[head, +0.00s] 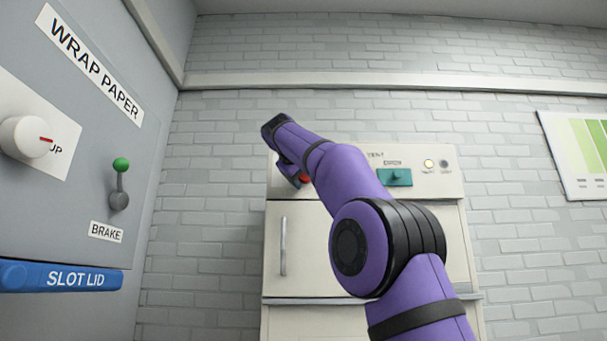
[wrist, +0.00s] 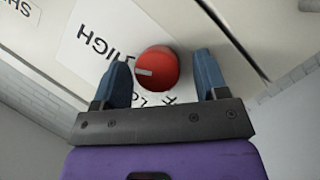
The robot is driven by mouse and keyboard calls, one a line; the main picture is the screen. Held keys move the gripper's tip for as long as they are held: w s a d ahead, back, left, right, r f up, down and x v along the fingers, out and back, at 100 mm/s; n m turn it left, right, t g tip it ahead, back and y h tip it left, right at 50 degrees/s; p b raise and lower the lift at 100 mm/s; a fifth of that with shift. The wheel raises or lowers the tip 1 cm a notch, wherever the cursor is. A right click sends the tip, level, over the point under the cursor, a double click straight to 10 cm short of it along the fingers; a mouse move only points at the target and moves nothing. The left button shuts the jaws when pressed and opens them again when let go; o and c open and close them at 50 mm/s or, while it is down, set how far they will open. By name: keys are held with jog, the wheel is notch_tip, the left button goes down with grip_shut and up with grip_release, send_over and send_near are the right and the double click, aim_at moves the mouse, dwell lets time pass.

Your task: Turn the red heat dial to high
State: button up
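The red heat dial (wrist: 157,67) sits on the machine's panel, with a pale pointer mark on its left side in the wrist view. A white label plate (wrist: 112,40) behind it reads HIGH at the upper left, with other lettering partly hidden below. My gripper (wrist: 163,80) is open, one blue finger on each side of the dial, with visible gaps between the fingers and the dial. In the head view a bit of the red dial (head: 304,179) shows beside my purple arm, which hides most of it.
At left, a grey panel carries a white knob (head: 27,137), a green-tipped brake lever (head: 120,180) and a blue slot lid (head: 60,277).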

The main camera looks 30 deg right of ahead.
jog(key=v, duration=1.1)
jog(key=shift+d+f, duration=0.1)
dwell(0.5)
jog(key=s+a+f+g+y, duration=0.1)
jog(key=s+f+y, duration=0.3)
jog(key=s+f, duration=0.5)
jog(key=s+a+f+g+y, duration=0.1)
jog(key=s+a+f+y, duration=0.2)
jog(key=s+f, duration=0.7)
jog(key=s+a+f+g+y, duration=0.2)
jog(key=s+f+y, duration=0.3)
jog(key=f, duration=3.1)
jog(key=s, duration=0.4)
jog(key=shift+s+a+f, duration=0.2)
jog(key=shift+s+a, duration=0.1)
jog(key=shift+a, duration=0.05)
